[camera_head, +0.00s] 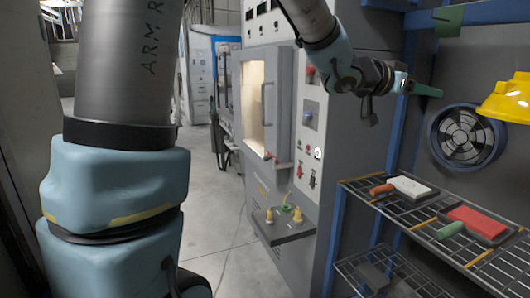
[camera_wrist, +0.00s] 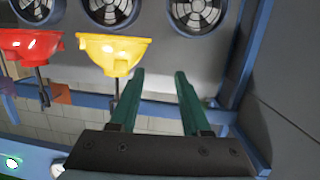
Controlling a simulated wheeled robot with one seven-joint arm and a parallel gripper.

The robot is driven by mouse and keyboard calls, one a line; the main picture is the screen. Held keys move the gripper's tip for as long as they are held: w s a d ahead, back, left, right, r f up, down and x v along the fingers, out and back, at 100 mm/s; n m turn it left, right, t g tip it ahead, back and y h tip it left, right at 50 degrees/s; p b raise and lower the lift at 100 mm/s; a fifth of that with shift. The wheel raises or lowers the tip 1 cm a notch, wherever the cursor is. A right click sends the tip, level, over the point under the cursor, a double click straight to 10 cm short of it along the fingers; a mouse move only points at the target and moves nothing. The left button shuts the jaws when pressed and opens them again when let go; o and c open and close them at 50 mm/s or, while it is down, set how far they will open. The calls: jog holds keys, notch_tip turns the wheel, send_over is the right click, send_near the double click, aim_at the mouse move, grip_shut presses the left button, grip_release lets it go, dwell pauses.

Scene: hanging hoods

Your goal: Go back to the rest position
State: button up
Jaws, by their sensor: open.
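My gripper (camera_head: 428,90) is raised at the upper right of the head view, level with the yellow hood and to its left. Its green fingers also show in the wrist view (camera_wrist: 159,78), apart, with nothing between them. A yellow hood (camera_head: 509,99) hangs at the right edge of the head view, partly cut off. In the wrist view the yellow hood (camera_wrist: 113,49) is just left of the fingers, with a visible space between. A red hood (camera_wrist: 28,44) hangs further left there.
A fan (camera_head: 463,136) is set in the wall behind. A grey machine (camera_head: 270,100) stands left of my gripper. Open floor (camera_head: 205,185) lies in the middle.

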jog(key=w+a+f+n+t+y, duration=0.25)
jog(key=w+a+f, duration=0.2)
jog(key=a, duration=0.35)
jog(key=w+a+f+n+t+y, duration=0.1)
jog(key=w+a+f+n+y, duration=0.3)
jog(key=a, duration=0.4)
jog(key=w+a+f+n+t+y, duration=0.2)
jog(key=w+a+f+y, duration=0.15)
jog(key=a+f, duration=0.35)
jog(key=s+a+f+n+g+y, duration=0.2)
jog(key=s+a+f, duration=0.15)
jog(key=a, duration=0.45)
jog(key=s+a+f+n+g+y, duration=0.1)
jog(key=s+a+f+g+y, duration=0.2)
jog(key=a, duration=0.5)
jog(key=s+a+f+n+g, duration=0.2)
jog(key=s+a+f, duration=0.3)
jog(key=s, duration=0.4)
jog(key=shift+s+a, duration=0.3)
jog(key=shift+a, duration=0.55)
jog(key=shift+n+g, duration=0.25)
